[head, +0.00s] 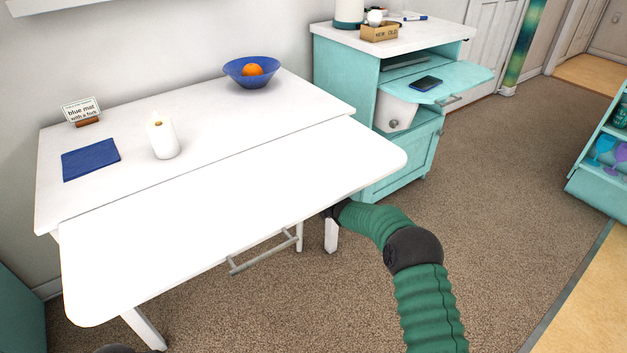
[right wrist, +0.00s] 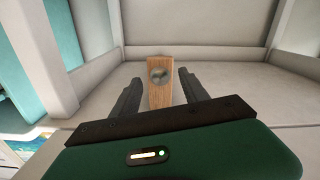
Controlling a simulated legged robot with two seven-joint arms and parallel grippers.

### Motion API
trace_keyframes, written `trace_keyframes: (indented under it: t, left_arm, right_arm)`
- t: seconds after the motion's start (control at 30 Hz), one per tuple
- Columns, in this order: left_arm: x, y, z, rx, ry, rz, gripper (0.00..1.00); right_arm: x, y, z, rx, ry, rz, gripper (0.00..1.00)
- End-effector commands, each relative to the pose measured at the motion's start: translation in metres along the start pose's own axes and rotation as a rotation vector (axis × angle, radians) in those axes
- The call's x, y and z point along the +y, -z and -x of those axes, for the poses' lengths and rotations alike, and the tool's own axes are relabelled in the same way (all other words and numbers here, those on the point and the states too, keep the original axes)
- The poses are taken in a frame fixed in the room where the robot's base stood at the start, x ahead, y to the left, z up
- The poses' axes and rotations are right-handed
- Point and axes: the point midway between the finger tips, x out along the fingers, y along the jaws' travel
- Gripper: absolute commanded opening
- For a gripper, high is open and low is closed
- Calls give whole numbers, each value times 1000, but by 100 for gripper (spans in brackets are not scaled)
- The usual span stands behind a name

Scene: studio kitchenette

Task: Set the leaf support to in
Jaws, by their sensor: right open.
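The white table (head: 205,120) has a front leaf (head: 230,215) that lies level with its top. In the right wrist view, a wooden leaf support (right wrist: 160,98) with a round metal disc on it is seen under pale panels. My right gripper (right wrist: 158,78) is open, its two dark fingers on either side of the wooden piece. I cannot tell if they touch it. In the head view my right arm (head: 405,250) reaches under the leaf's right end, and the leaf hides the gripper. My left gripper is not in view.
A grey bar (head: 265,247) runs below the leaf. A teal cabinet (head: 405,155) stands behind at right.

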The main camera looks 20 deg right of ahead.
Motion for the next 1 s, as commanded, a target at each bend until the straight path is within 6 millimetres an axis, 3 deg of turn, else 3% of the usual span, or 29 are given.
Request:
trace_keyframes:
  t: [0.03, 0.3, 0.5, 0.67, 1.0]
  left_arm:
    - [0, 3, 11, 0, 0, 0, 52]
    - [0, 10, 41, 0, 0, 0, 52]
    - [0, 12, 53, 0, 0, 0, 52]
    - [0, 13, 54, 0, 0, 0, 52]
    - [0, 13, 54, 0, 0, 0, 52]
  right_arm:
    - [2, 6, 11, -4, 0, -2, 52]
    - [3, 6, 87, -3, -3, -2, 52]
    - [1, 2, 129, -1, -1, 0, 52]
    - [0, 0, 141, 1, -1, 0, 52]
    - [0, 0, 141, 1, -1, 0, 52]
